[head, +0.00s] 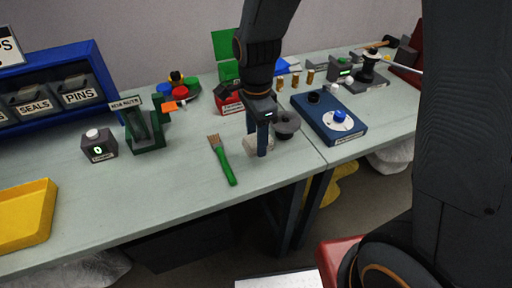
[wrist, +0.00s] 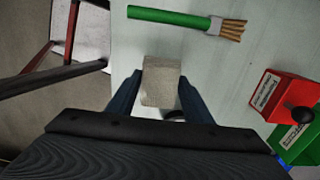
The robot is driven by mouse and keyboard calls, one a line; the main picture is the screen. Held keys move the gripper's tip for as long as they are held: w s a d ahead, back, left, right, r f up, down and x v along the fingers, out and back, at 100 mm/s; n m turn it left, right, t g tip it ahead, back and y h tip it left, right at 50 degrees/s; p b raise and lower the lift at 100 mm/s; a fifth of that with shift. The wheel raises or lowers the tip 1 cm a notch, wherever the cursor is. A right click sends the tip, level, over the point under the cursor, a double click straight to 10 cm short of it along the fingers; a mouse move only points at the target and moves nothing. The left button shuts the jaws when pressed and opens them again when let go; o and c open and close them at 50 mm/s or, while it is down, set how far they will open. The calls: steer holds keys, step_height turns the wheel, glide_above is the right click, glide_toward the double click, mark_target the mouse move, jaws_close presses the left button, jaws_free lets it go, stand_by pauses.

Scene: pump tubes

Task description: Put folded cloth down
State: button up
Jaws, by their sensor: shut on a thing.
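The folded cloth (wrist: 161,82) is a small beige-grey block. In the wrist view it sits between the two blue fingers of my gripper (wrist: 160,98), which is shut on it. In the head view the cloth (head: 252,148) shows low at the fingertips of my gripper (head: 258,146), at or just above the pale green bench top (head: 190,205). I cannot tell whether it touches the bench. One finger hides part of it.
A green-handled brush (head: 222,160) lies just left of the cloth. A dark round knob-like thing (head: 287,124) stands close on the right. A blue device (head: 330,120) sits further right. A red box (head: 230,103) is behind. The bench front is clear.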

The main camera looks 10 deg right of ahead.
steer(key=shift+f+p, duration=0.3)
steer(key=shift+f, duration=1.8)
steer(key=shift+f, duration=0.1)
steer(key=o, duration=1.1)
